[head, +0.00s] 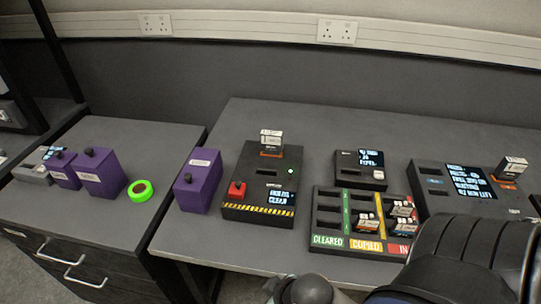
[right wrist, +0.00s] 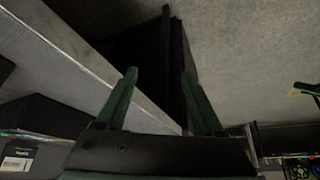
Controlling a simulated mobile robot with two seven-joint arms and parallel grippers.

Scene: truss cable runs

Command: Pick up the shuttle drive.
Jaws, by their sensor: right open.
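Several small drives with white labels are in the head view, and I cannot tell which is the shuttle drive. One drive (head: 271,138) stands upright in the black box (head: 257,190) with a red button and yellow-black stripes. Another drive (head: 511,168) stands in the black device (head: 435,190) at the right. Several more lie in the sorting tray (head: 328,243) marked CLEARED and COPIED. My right gripper (right wrist: 158,72) is open and empty in the right wrist view, beside a pale edge and away from any drive. My left gripper is not in view.
Purple boxes (head: 197,182) stand on the desk and on the left drawer cabinet (head: 75,265). A green tape roll (head: 140,190) lies on the cabinet. A small black device (head: 360,170) sits behind the tray. My dark arm covers the lower right. The desk's back strip is clear.

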